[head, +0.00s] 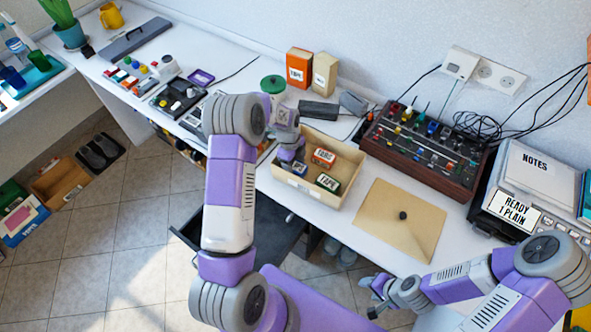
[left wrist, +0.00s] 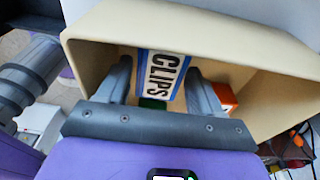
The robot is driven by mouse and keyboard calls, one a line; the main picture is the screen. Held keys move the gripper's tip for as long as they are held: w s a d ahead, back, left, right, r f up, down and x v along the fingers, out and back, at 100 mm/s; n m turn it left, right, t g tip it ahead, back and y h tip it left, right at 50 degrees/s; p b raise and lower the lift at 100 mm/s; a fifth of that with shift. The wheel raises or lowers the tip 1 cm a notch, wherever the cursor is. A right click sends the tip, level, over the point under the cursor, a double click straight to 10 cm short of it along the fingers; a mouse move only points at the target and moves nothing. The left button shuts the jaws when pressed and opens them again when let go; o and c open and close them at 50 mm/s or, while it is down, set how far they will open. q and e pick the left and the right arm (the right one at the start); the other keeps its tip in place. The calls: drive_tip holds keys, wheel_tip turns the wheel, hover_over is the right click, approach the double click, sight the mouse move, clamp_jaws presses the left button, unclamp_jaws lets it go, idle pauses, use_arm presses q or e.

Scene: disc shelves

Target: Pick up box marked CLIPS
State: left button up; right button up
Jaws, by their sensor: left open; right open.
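The box marked CLIPS (left wrist: 160,75), with a white label and blue edges, lies in a tan open tray (left wrist: 250,70) in the left wrist view. My left gripper (left wrist: 158,88) is open over it, one finger on each side of the box; I cannot tell whether they touch it. In the head view my left gripper (head: 291,160) reaches into the left part of the tray (head: 322,201) and mostly hides the CLIPS box. My right gripper (head: 376,295) is open and empty, low in front of the table.
A TAGS box (head: 323,157) and a TAPE box (head: 328,183) lie in the tray's right part. A brown folder (head: 400,220) lies right of it, and a control panel (head: 424,150) stands behind. An open dark drawer (head: 262,240) juts out below the table.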

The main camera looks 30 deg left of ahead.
use_arm(q)
drive_tip(key=shift+d+f, duration=0.15)
drive_tip(key=shift+f, duration=0.65)
drive_tip(key=shift+c, duration=0.5)
drive_tip(key=shift+r, duration=0.1)
drive_tip(key=c, duration=0.7)
